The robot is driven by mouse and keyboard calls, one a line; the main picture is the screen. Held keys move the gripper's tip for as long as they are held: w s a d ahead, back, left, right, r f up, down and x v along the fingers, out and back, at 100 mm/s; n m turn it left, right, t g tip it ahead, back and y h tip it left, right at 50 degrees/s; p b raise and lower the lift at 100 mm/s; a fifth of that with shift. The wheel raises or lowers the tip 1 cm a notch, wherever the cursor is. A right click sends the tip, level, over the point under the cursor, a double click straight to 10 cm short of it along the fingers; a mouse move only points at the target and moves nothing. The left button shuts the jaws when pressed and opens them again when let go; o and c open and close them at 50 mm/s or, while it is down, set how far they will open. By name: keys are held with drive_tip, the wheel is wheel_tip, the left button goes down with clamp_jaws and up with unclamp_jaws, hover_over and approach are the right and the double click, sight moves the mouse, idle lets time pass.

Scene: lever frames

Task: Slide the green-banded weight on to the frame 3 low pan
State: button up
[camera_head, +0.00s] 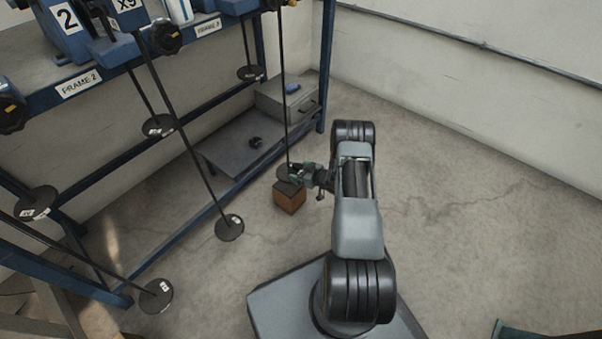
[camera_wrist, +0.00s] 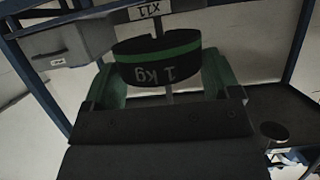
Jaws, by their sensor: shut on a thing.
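The green-banded weight (camera_wrist: 158,64) is a black disc marked 1 kg, upside down in the wrist view. My gripper (camera_head: 295,174) is shut on it, with a green finger on each side. In the head view the weight is small and partly hidden by the gripper. A thin hanging rod (camera_head: 283,95) comes down to the gripper, and it also shows below the weight in the wrist view (camera_wrist: 168,94). A dark pan (camera_head: 288,188) appears at its foot, just over a brown block (camera_head: 289,202). I cannot tell whether the weight touches the pan or surrounds the rod.
The blue frame's post (camera_head: 326,75) stands behind the rod. Other rods hang at left with low pans (camera_head: 229,228) and higher pans (camera_head: 158,126). A grey box (camera_head: 286,101) stands on a low shelf (camera_head: 232,145).

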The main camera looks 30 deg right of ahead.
sight(294, 169)
drive_tip(key=shift+w+a+r+b, duration=0.1)
drive_tip(key=shift+w+a+b, duration=0.25)
drive_tip(key=shift+w, duration=0.4)
drive_tip(key=shift+w+a+b, duration=0.3)
drive_tip(key=shift+w+b, duration=0.1)
drive_tip(key=shift+w, duration=0.3)
drive_tip(key=shift+w+a+r+b, duration=0.1)
drive_tip(key=shift+w+a+b, duration=0.25)
drive_tip(key=shift+w, duration=0.4)
idle(0.8)
drive_tip(key=shift+f+b, duration=0.7)
drive_tip(key=shift+f, duration=0.1)
idle(0.6)
drive_tip(key=o, duration=1.2)
drive_tip(key=shift+s+f, duration=0.1)
drive_tip(key=shift+f, duration=0.05)
drive_tip(key=shift+s+d+r+p, duration=0.2)
drive_tip(key=shift+s+r+p, duration=0.1)
drive_tip(key=shift+s+p, duration=0.05)
drive_tip(key=shift+p+v, duration=1.6)
drive_tip(key=shift+v, duration=1.4)
